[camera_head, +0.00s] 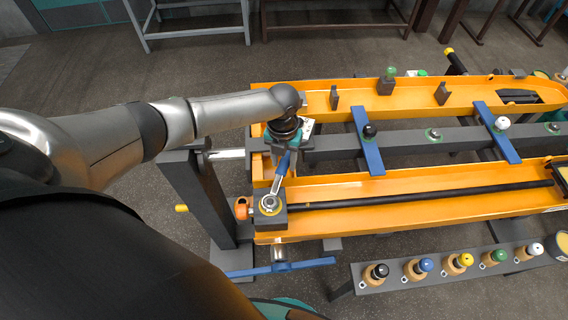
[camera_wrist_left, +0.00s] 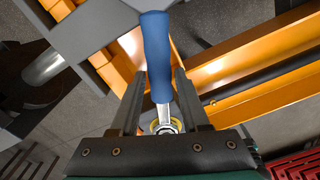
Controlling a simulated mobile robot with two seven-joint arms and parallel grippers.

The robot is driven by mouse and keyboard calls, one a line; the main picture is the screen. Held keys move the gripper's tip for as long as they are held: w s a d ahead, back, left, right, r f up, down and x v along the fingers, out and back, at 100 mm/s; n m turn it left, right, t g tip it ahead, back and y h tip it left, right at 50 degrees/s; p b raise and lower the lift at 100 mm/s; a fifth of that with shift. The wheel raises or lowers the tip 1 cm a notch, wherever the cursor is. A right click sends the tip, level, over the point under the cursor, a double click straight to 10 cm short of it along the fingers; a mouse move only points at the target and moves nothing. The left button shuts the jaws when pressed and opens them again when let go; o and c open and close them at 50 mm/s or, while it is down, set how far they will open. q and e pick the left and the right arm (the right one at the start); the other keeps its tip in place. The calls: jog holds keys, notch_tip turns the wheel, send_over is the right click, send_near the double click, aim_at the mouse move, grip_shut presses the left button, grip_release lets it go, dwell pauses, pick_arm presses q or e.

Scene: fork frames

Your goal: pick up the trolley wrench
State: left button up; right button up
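The trolley wrench has a blue handle (camera_head: 283,163) and a metal shaft that slopes down to a ring end (camera_head: 270,203) over a dark block on the orange trolley. My left gripper (camera_head: 284,150) is at the upper part of the handle. In the left wrist view, the blue handle (camera_wrist_left: 157,60) lies in line with the gap between the two fingers of my left gripper (camera_wrist_left: 161,72). The fingertips appear very close to its sides, but I cannot tell whether they touch it. The ring end is partly hidden by the palm. My right gripper is not in view.
The orange trolley frame (camera_head: 420,209) stretches to the right, with blue crossbars (camera_head: 367,141) and a black rod (camera_head: 420,194). A grey rack (camera_head: 425,272) with several coloured-top knobs stands at the lower right. A blue bar (camera_head: 280,267) lies low in front.

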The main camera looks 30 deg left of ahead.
pick_arm(q)
grip_shut()
jog(key=shift+r, duration=0.1)
dwell(0.9)
